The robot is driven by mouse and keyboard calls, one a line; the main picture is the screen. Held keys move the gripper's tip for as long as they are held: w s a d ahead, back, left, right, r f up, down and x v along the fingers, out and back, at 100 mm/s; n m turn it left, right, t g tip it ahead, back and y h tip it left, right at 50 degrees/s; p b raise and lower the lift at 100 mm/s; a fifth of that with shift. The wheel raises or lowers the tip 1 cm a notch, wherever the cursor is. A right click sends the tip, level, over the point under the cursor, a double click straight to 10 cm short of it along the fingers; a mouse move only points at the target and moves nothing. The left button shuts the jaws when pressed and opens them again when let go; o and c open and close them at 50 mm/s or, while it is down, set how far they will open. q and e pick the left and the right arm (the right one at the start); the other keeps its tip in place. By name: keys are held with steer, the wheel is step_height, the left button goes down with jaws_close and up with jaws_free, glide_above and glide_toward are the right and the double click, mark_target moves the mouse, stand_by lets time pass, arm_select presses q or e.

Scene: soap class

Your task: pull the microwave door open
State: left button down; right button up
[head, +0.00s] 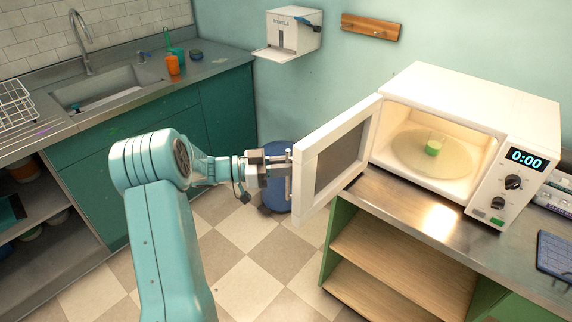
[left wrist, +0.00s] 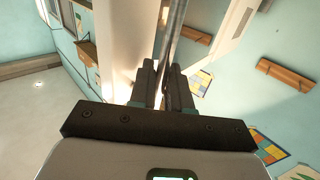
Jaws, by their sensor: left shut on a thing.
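The white microwave (head: 478,97) stands on the metal counter at the right, with its cavity in full view. Its door (head: 314,178) is swung wide open towards the left. My left gripper (head: 286,173) is shut on the door's handle (head: 289,187) at the door's outer side. In the left wrist view the handle bar (left wrist: 174,48) runs between the two fingers of the gripper (left wrist: 165,88). My right gripper is in neither view.
A metal counter (head: 385,200) with open wooden shelves bears the microwave. A blue bin (head: 277,150) stands on the floor behind my gripper. A sink (head: 100,90) and teal cabinets are at the left. The checkered floor between is clear.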

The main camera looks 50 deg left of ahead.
arm_select(q)
steer(key=shift+r, duration=0.15)
steer(key=c, duration=1.3)
jaws_free()
steer(key=shift+d, duration=0.15)
steer(key=b+v, duration=0.2)
steer(key=v, duration=1.4)
steer(key=shift+s, duration=0.15)
